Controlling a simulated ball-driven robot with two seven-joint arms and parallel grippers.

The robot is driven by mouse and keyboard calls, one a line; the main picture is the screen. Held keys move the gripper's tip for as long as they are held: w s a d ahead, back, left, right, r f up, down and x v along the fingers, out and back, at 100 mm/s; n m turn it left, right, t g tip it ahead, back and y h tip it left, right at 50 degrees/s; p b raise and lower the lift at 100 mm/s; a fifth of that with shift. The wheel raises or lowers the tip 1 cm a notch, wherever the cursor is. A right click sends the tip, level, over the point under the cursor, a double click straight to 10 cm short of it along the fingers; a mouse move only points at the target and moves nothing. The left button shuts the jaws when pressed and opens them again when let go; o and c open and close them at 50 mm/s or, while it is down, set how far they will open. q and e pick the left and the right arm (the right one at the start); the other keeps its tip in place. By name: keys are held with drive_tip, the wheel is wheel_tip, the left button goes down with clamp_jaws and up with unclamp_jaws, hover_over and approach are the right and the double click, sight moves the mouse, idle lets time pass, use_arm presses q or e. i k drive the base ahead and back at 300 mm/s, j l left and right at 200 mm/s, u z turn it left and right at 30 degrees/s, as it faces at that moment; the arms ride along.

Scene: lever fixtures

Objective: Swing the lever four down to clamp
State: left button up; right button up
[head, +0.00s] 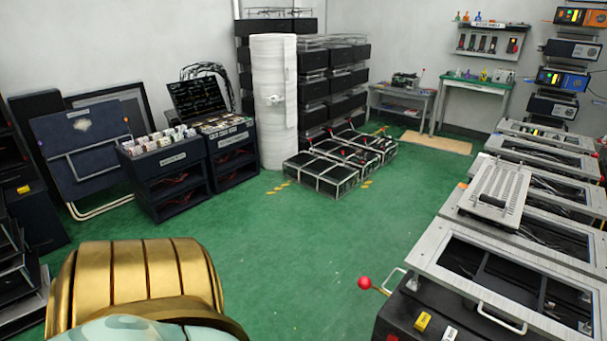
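A lever with a red ball knob (364,283) sticks out to the left from a black box (440,310) at the front right. The knob stands clear of the box, over the green floor in the picture. A thin metal handle shows just above it. I cannot read any number on it, so I cannot tell whether it is lever four. Small red knobs also show on the low black crates (322,178) at the back middle. Neither of my grippers is in view.
A row of metal-framed units (520,265) runs along the right side. A perforated grey panel (496,192) lies on them. Dark cabinets (180,190) stand at the left, and a white wrapped column (273,110) at the back. The green floor (300,250) between is clear.

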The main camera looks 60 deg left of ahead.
sight(364, 283)
drive_tip(key=k+j+u, duration=0.15)
drive_tip(key=j, duration=0.2)
drive_tip(key=k+j+u, duration=0.15)
drive_tip(key=j, duration=0.15)
drive_tip(key=k+j+u, duration=0.15)
drive_tip(key=j, duration=0.2)
drive_tip(key=j+u, duration=0.15)
drive_tip(key=j, duration=0.25)
